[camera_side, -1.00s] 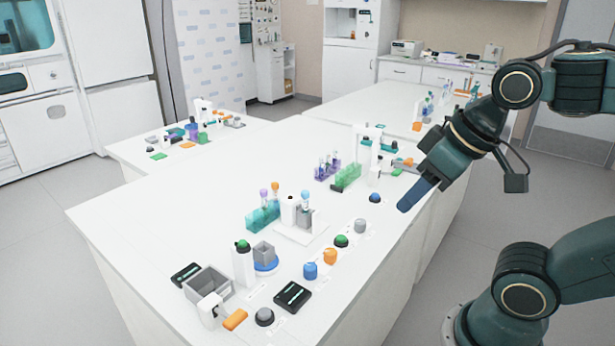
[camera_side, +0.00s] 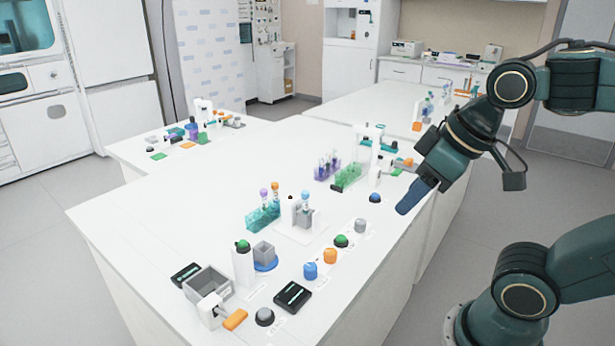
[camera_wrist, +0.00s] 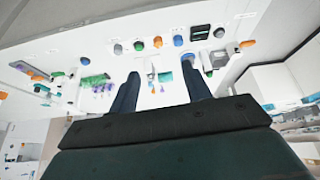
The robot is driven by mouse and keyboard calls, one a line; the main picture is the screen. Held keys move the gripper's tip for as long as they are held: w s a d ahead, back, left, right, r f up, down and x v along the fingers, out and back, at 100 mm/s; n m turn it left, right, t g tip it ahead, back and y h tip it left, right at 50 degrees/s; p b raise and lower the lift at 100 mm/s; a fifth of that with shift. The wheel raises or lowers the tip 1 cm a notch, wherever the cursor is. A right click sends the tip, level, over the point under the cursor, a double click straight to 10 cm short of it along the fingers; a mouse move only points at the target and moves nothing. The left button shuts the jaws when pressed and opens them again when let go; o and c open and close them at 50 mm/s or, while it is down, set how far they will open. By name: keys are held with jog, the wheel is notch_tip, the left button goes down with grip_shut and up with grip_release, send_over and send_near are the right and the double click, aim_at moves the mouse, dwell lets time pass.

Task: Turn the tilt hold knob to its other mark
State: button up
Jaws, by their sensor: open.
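A row of small knobs stands along the near right edge of the white bench: blue (camera_side: 310,271), orange (camera_side: 330,256), green-topped (camera_side: 341,241) and grey (camera_side: 360,226). The labels are too small to read, so I cannot tell which one is the tilt hold knob. The row also shows in the wrist view, with the blue knob (camera_wrist: 178,41), orange knob (camera_wrist: 157,42), green knob (camera_wrist: 138,46) and grey knob (camera_wrist: 118,49). My gripper (camera_side: 404,209) is open and empty, above the bench edge to the right of the row. Its two blue fingers (camera_wrist: 160,72) are apart and touch nothing.
A device with a grey holder (camera_side: 304,217) and a teal tube rack (camera_side: 263,217) stand behind the row. A blue dome button (camera_side: 375,197) sits nearest my gripper. A grey bin (camera_side: 207,284), a black display (camera_side: 292,296) and a grey dome (camera_side: 264,316) are at the front.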

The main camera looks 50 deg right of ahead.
jog(key=w+f+n+g, duration=0.1)
jog(key=w+n+g, duration=0.2)
jog(key=w+n, duration=0.45)
jog(key=n+g, duration=0.2)
jog(key=n, duration=0.5)
send_over(331, 251)
notch_tip(331, 251, down, 6)
notch_tip(331, 251, down, 14)
jog(key=shift+r, duration=0.1)
dwell(0.3)
jog(key=c, duration=1)
